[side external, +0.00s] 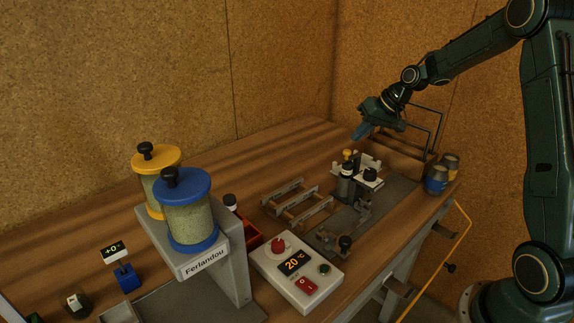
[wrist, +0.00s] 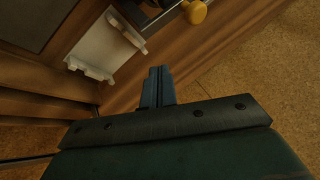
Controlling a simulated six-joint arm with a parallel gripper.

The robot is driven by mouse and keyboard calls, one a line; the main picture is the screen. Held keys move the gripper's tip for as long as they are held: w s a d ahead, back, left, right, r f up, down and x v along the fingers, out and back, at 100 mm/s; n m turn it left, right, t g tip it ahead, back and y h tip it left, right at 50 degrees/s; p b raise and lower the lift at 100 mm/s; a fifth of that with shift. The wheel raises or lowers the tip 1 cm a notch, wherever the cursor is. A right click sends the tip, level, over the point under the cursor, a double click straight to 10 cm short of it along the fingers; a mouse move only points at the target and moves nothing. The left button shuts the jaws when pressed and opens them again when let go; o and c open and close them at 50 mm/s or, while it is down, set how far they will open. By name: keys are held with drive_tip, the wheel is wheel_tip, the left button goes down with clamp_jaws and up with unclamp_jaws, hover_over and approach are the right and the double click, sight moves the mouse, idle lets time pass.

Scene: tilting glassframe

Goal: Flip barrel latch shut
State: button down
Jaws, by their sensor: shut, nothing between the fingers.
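My gripper (side external: 361,131) is shut and empty, held above the back of the bench, up and behind the fixture. Its blue fingers also show pressed together in the wrist view (wrist: 156,84). The grey metal fixture (side external: 362,212) lies along the bench's right part. A yellow knob (side external: 347,154) stands at its far end and also shows at the top of the wrist view (wrist: 195,12), apart from my fingers. A black knob (side external: 345,242) sits at its near end. I cannot tell which part is the barrel latch, nor whether it is open or shut.
A white control box (side external: 297,278) reads 20°C. Two hoppers, blue-lidded (side external: 188,214) and yellow-lidded (side external: 155,160), stand at left. A rail rack (side external: 290,202) lies beside the fixture. Jars (side external: 436,180) and a dark wire frame (side external: 437,118) stand at right. The back-left bench is clear.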

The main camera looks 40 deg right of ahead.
drive_tip(key=s+d+r, duration=0.5)
drive_tip(key=s+r, duration=0.1)
drive_tip(key=r, duration=0.3)
drive_tip(key=shift+s+d, duration=0.25)
drive_tip(key=shift+s, duration=0.1)
drive_tip(key=shift+a, duration=0.1)
